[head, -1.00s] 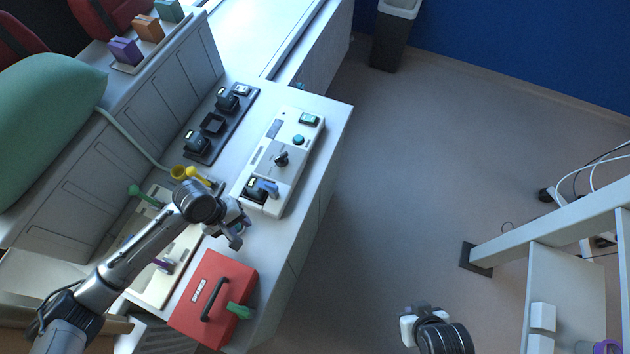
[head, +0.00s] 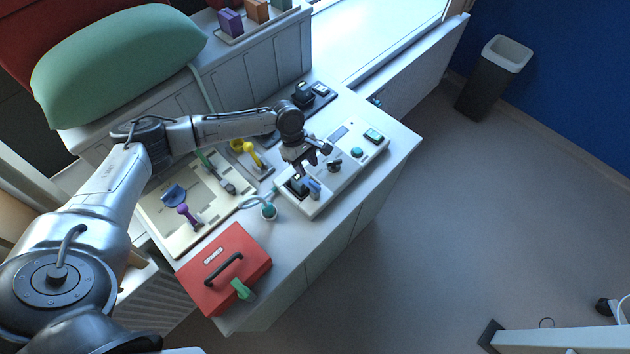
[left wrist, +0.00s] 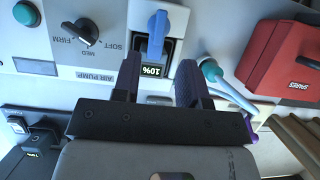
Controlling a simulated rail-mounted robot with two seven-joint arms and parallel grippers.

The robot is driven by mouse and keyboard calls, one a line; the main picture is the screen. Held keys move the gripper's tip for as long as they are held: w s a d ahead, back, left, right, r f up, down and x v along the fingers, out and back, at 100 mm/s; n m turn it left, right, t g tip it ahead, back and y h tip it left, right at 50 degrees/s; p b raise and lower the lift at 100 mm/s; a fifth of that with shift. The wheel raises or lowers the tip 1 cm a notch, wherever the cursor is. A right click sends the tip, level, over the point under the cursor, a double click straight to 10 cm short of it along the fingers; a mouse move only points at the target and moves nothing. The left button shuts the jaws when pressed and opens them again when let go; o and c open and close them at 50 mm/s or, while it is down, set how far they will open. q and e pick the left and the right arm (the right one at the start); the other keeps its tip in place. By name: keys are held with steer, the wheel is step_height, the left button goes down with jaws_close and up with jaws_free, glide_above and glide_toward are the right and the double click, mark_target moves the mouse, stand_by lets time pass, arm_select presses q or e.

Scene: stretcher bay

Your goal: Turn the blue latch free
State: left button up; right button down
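The blue latch (head: 314,187) sits at the near end of the white air pump panel (head: 345,172). In the left wrist view the blue latch (left wrist: 157,34) stands over a dark battery bay showing "10%" (left wrist: 155,70). My left gripper (head: 318,158) is above the panel, close to the latch. In the left wrist view its two fingers (left wrist: 158,82) are apart, with the bay display between them and the latch just beyond their tips. Nothing is held. My right gripper is out of view.
On the panel are a dark knob (left wrist: 80,32) marked SOFT, MED, FIRM and a teal button (head: 357,152). A teal connector with a hose (head: 268,211) and a red spares case (head: 222,292) are nearby. A dark charger rack (head: 322,95) lies behind.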

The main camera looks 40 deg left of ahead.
mark_target(314, 183)
arm_select(q)
steer(key=x, duration=0.7)
steer(key=shift+d+f, duration=0.2)
steer(key=shift+f, duration=0.1)
steer(key=shift+c, duration=0.3)
jaws_close()
